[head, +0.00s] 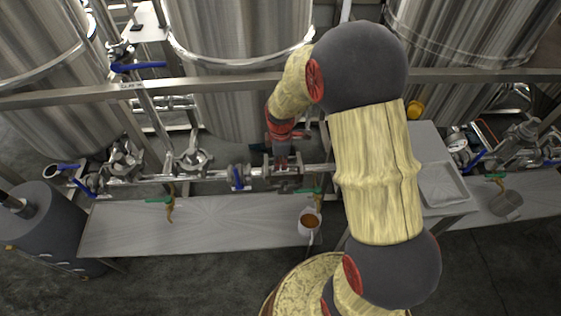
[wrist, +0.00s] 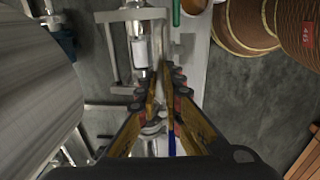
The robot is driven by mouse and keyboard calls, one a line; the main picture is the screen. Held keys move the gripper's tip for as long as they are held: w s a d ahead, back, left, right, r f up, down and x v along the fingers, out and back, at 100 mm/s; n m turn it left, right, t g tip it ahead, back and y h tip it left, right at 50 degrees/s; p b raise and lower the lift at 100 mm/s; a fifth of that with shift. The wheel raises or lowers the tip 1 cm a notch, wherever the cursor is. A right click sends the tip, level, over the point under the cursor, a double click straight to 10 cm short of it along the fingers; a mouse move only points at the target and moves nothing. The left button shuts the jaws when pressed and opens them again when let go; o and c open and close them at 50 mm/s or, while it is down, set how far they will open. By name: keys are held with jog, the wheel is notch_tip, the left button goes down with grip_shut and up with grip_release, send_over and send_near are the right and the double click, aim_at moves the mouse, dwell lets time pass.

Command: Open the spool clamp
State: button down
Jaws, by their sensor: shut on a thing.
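My gripper (head: 283,158) reaches down to the horizontal pipe line at the middle of the head view. In the wrist view its two fingers (wrist: 163,88) come close together over the pipe, shut on a small part of the spool clamp (wrist: 152,125). The held part is mostly hidden between the fingertips. The clamp is a shiny metal ring around the pipe joint. Next to it is the spool (wrist: 139,45), a short pipe piece with a pale middle inside a metal frame. I cannot tell whether the clamp is loose.
A blue valve handle (head: 237,178) sits left of my gripper; one shows in the wrist view (wrist: 172,145). A mug of brown liquid (head: 309,223) stands on the metal bench (head: 200,232) below the pipe. Large steel tanks (head: 235,30) and a rail (head: 215,84) stand behind.

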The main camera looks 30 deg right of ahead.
jog(key=w+d+r+g+p, duration=0.1)
jog(key=w+d+p, duration=0.1)
jog(key=w+p, duration=0.2)
jog(key=w+d+r+g+y+p, duration=0.1)
jog(key=w+d+g+p, duration=0.1)
jog(key=w+p, duration=0.3)
jog(key=shift+w+d+r, duration=0.25)
jog(key=shift+w+d, duration=0.1)
jog(key=shift+w, duration=0.55)
jog(key=c, duration=2.5)
grip_release()
jog(key=o, duration=0.6)
jog(key=shift+w, duration=0.1)
jog(key=shift+r, duration=0.1)
jog(key=shift+w+r, duration=0.25)
